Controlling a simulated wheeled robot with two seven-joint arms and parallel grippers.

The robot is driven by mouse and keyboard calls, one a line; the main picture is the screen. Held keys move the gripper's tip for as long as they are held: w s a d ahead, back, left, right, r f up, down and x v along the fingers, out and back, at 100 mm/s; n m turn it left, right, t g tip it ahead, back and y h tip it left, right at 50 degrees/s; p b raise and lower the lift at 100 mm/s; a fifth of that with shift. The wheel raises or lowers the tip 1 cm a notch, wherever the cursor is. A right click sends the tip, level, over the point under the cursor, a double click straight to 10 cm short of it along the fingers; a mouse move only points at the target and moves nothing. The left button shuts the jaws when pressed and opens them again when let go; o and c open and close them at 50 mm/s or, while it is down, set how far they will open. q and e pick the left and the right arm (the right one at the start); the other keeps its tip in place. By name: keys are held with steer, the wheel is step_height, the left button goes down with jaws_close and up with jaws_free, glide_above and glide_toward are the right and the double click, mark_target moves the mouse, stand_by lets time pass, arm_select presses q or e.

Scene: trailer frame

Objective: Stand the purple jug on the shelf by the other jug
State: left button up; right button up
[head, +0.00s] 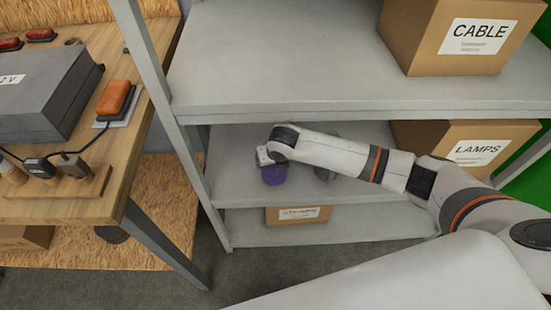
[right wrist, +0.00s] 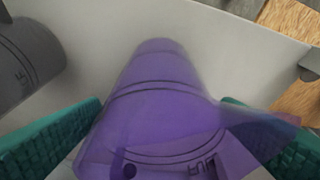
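The purple jug (head: 273,176) is at the middle shelf (head: 240,188), near its left side, with its base on or just above the surface. My right gripper (head: 268,160) is at its upper part. In the right wrist view the jug (right wrist: 160,110) fills the space between the two green fingers (right wrist: 162,125), which lie close against its sides. The other jug, dark grey, stands to the right on the shelf (head: 327,174), partly hidden behind my right arm. It shows at the left edge of the right wrist view (right wrist: 25,60). My left gripper is not in view.
The upper shelf (head: 280,70) hangs over my right forearm and bears a CABLE box (head: 460,35). A LAMPS box (head: 470,145) stands on the middle shelf at right, and another box (head: 298,215) sits below. The workbench (head: 110,180) is left of the shelf post.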

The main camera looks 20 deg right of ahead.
steer(key=shift+o, duration=0.6)
steer(key=s+r+p, duration=0.1)
steer(key=s, duration=1.1)
steer(key=shift+s+a+r, duration=0.15)
steer(key=shift+s+a, duration=0.1)
